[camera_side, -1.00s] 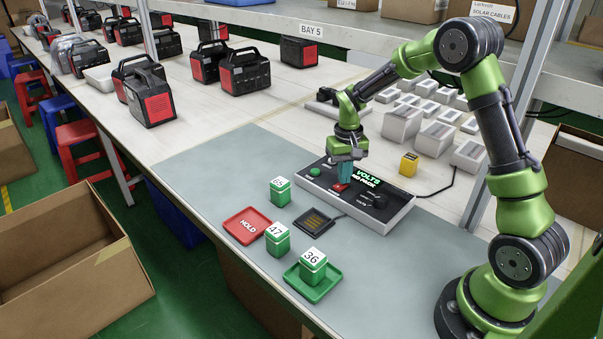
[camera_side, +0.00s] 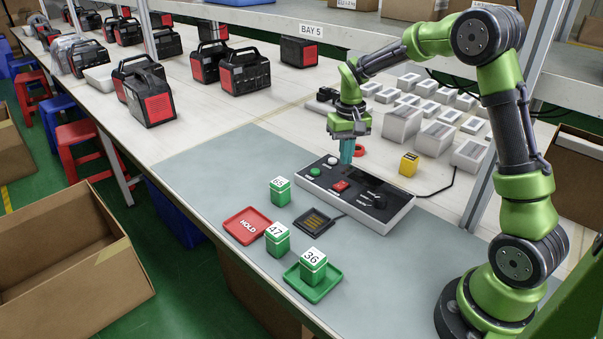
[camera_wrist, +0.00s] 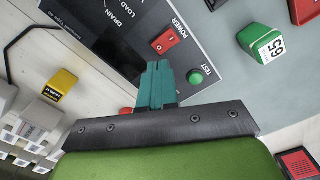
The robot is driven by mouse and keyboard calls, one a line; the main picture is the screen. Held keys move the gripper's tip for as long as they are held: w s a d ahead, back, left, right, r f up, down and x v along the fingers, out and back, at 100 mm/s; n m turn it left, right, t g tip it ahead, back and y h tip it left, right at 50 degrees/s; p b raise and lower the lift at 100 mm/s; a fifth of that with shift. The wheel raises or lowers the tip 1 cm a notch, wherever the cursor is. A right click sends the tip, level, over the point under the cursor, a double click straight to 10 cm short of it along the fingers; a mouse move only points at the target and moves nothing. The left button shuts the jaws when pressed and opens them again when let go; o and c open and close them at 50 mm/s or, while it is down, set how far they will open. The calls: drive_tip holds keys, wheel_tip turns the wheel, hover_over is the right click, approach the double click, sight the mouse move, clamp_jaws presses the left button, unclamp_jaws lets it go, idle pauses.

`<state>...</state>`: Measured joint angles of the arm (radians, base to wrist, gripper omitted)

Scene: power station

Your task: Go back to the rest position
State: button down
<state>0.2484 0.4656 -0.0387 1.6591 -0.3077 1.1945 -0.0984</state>
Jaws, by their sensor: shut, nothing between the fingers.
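My green gripper (camera_side: 346,160) hangs over the back edge of the tester, its teal fingers together with nothing between them. The fingers also show in the wrist view (camera_wrist: 155,85). The grey and black tester (camera_side: 399,212) lies on the grey mat below and to the right, with a red power switch (camera_side: 340,186), a green test button (camera_side: 315,172) and a white knob-like top (camera_side: 332,160). Its display is dark. My gripper is clear of the switch, which shows ahead of the fingertips in the wrist view (camera_wrist: 167,40).
A green block (camera_side: 280,190), apparently 65, stands behind the red HOLD tray (camera_side: 240,232). Block 47 (camera_side: 277,240) stands beside that tray; block 36 (camera_side: 313,264) sits in a green tray (camera_side: 326,288). A black cradle (camera_side: 313,220), yellow block (camera_side: 409,164) and grey boxes (camera_side: 401,125) are near.

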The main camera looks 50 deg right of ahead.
drive_tip(key=shift+r, duration=0.4)
drive_tip(key=shift+f, duration=0.25)
drive_tip(key=s+a+r+n+t+y, duration=0.1)
drive_tip(key=s+a+r+t, duration=0.2)
drive_tip(key=s+a+r, duration=0.3)
drive_tip(key=s+a+r+t+y, duration=0.1)
drive_tip(key=s+a+r+t, duration=0.3)
drive_tip(key=s, duration=0.9)
drive_tip(key=a+r, duration=0.3)
drive_tip(key=a, duration=0.2)
drive_tip(key=shift+a+n, duration=0.15)
drive_tip(key=shift+n, duration=0.25)
